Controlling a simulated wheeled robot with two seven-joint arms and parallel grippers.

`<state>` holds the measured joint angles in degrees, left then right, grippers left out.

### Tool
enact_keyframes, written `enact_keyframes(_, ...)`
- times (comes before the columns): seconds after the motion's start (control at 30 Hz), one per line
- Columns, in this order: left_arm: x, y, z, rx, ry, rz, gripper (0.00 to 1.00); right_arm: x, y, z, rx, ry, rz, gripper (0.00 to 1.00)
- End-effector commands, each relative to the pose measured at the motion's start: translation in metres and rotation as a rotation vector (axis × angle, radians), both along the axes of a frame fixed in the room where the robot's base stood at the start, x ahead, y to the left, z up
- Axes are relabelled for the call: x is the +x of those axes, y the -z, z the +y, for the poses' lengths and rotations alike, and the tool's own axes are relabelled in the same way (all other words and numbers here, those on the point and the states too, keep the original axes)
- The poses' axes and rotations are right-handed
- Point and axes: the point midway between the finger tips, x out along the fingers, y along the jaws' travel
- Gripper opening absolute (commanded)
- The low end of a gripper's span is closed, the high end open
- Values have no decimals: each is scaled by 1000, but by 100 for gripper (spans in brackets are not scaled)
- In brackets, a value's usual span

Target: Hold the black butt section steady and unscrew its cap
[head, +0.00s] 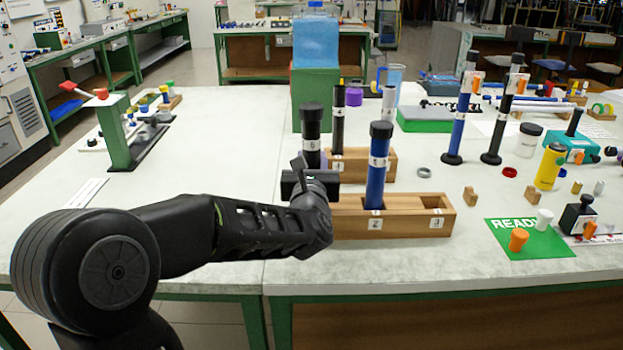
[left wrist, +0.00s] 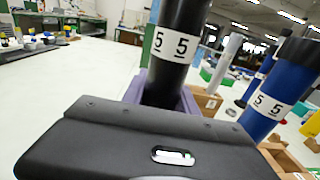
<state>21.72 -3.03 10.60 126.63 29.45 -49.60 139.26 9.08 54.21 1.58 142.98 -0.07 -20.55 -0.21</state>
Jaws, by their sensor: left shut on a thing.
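The black butt section (head: 312,131) stands upright with a white number label and a wider black cap (head: 312,111) on its top. My left gripper (head: 312,170) is shut on the black section below its label. The gripper hides the section's lower end, so I cannot tell whether it rests in the wooden block. In the left wrist view the black section (left wrist: 178,20) rises in front of the gripper, its label reading 5; its top is cut off by the frame. My right gripper is not in view.
A blue capped section (head: 376,185) stands in the wooden block (head: 408,222), right of my gripper. A thinner black rod (head: 339,125) stands in a block behind. A green READY mat (head: 520,245) with small caps lies to the right.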

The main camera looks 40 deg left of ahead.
Motion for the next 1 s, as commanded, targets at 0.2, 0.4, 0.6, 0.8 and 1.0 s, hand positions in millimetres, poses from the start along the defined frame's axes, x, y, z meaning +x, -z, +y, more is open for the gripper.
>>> enact_keyframes(0.2,0,0,0,1,0,-1,0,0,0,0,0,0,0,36)
enact_keyframes(0.4,0,23,0,1,0,4,0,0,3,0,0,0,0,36)
enact_keyframes(0.6,0,37,0,1,0,0,0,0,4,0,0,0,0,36)
enact_keyframes(0.8,0,36,0,1,0,-2,0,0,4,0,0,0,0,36)
enact_keyframes(1.0,0,38,0,1,0,-1,42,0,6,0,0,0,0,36)
